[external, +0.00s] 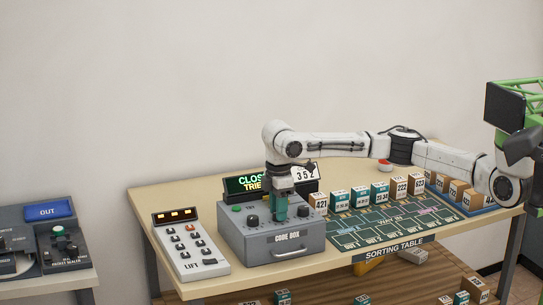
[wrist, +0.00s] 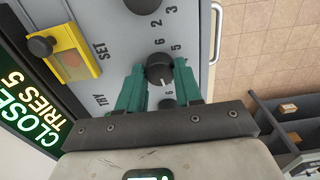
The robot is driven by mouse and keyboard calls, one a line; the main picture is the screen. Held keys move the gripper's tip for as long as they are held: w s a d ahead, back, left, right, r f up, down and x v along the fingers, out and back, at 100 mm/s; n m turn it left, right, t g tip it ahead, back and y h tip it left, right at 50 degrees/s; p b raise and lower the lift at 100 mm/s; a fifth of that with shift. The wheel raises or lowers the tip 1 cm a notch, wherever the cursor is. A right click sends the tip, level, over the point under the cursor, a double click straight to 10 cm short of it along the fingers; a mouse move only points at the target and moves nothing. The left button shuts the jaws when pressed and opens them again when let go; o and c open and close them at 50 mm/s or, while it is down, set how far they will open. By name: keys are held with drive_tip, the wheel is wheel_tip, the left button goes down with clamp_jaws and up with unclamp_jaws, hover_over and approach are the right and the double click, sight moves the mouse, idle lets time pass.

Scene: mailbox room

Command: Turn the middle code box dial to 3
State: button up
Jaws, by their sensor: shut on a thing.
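The grey code box (external: 272,240) stands on the sorting table, with a handle on its front. My gripper (external: 281,208) points straight down over the middle of its top and hides the middle dial in the external view. In the wrist view, the teal fingers of my gripper (wrist: 160,82) are shut on the black middle dial (wrist: 158,66), one on each side. A white mark on the dial points toward the bottom of the picture, near a partly hidden 6. One outer dial (wrist: 143,4) shows at the top edge; another (wrist: 167,103) is partly covered below.
A display (wrist: 28,127) reads CLOSED, TRIES 5.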

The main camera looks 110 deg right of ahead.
drive_tip(key=shift+r+p, duration=0.1)
drive_tip(key=shift+p, duration=0.3)
drive_tip(key=n+p, duration=0.2)
drive_tip(key=p, duration=0.1)
drive_tip(key=shift+a+r+n, duration=0.1)
drive_tip(key=shift+n, duration=0.3)
drive_tip(key=n+p, duration=0.4)
drive_tip(key=shift+f+n, duration=0.2)
drive_tip(key=shift+n, duration=0.2)
drive_tip(key=o, duration=1)
drive_tip(key=shift+o, duration=0.2)
